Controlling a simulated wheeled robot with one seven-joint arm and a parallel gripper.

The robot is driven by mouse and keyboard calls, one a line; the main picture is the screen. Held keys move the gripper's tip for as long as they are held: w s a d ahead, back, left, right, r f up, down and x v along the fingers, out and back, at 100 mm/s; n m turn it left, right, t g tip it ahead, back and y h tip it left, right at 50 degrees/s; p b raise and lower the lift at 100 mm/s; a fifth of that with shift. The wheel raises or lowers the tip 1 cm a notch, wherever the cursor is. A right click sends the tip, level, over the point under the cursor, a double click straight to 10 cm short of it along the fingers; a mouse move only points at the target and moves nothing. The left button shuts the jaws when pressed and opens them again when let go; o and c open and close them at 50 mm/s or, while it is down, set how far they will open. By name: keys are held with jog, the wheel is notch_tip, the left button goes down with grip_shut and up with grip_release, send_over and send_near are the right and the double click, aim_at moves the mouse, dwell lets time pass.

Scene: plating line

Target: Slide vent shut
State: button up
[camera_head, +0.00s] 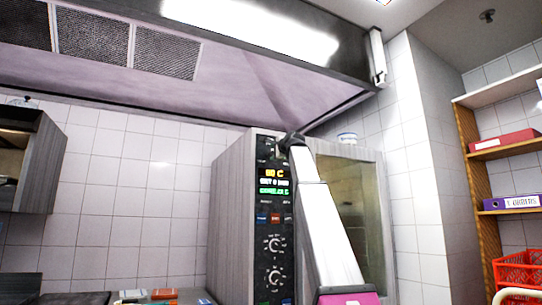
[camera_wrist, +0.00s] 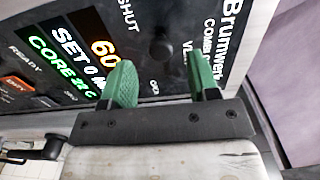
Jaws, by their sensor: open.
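The combi oven's dark control panel (camera_head: 274,250) stands upright on its front left. In the wrist view the panel (camera_wrist: 175,20) appears rotated. A small round black vent knob (camera_wrist: 163,48) sits on it, beside printed lettering that reads "SHUT" and a partly covered label starting with "V". My gripper (camera_wrist: 162,80) is open, its two green fingers spread with the knob between and just beyond their tips. I cannot tell whether a finger touches the panel. In the head view my gripper (camera_head: 290,141) is at the panel's top and hides the knob.
The lit display (camera_head: 273,182) and several dials (camera_head: 274,243) lie below on the panel. The oven's glass door (camera_head: 357,190) is right of my arm. An extractor hood (camera_head: 220,60) hangs above. Shelves (camera_head: 505,148) stand at the far right.

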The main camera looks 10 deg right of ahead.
jog(key=v, duration=0.6)
jog(key=shift+a, duration=0.1)
dwell(0.3)
